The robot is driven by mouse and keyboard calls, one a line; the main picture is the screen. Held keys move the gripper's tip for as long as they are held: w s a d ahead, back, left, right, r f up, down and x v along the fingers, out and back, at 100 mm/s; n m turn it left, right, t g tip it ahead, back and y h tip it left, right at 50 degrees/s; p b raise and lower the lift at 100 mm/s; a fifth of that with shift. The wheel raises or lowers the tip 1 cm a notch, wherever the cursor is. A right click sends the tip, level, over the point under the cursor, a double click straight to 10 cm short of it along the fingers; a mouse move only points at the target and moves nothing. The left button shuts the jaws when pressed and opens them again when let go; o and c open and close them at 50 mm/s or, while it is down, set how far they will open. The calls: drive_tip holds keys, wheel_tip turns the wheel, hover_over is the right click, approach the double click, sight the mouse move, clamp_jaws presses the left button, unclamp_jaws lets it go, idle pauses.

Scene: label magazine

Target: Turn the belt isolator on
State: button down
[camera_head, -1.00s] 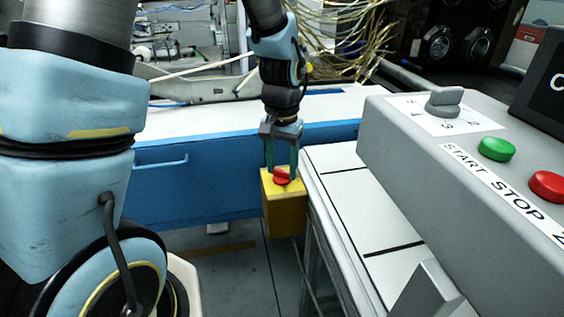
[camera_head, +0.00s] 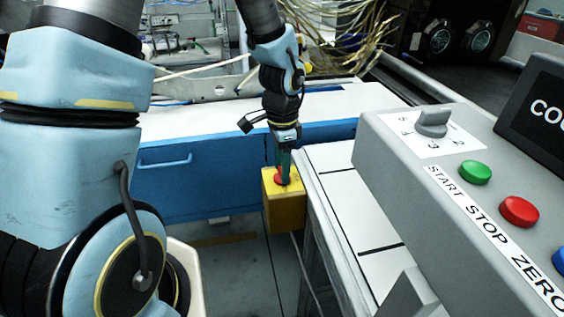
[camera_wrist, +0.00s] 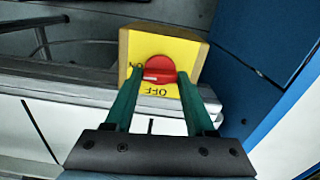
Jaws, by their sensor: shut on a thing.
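The belt isolator is a yellow box (camera_head: 285,208) with a red rotary knob (camera_head: 280,180) on its top, at the near end of the white-topped machine. In the wrist view, the red knob (camera_wrist: 160,66) sits on the yellow face with "OFF" printed below it. Lettering at its left is partly hidden by a finger. A pale mark shows on the knob's left part. My gripper (camera_head: 284,173) points down and is shut on the knob, with one green finger on each side in the wrist view (camera_wrist: 160,74).
A grey control panel (camera_head: 460,210) with a selector, a green button (camera_head: 475,172) and a red button (camera_head: 519,211) stands at the right. A blue cabinet (camera_head: 200,185) with a handle is behind the box. Open floor lies in front of the box.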

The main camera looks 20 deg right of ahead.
drive_tip(key=shift+m, duration=0.5)
drive_tip(key=shift+c, duration=1.2)
unclamp_jaws()
wheel_tip(320, 180, up, 11)
drive_tip(key=shift+f, duration=0.1)
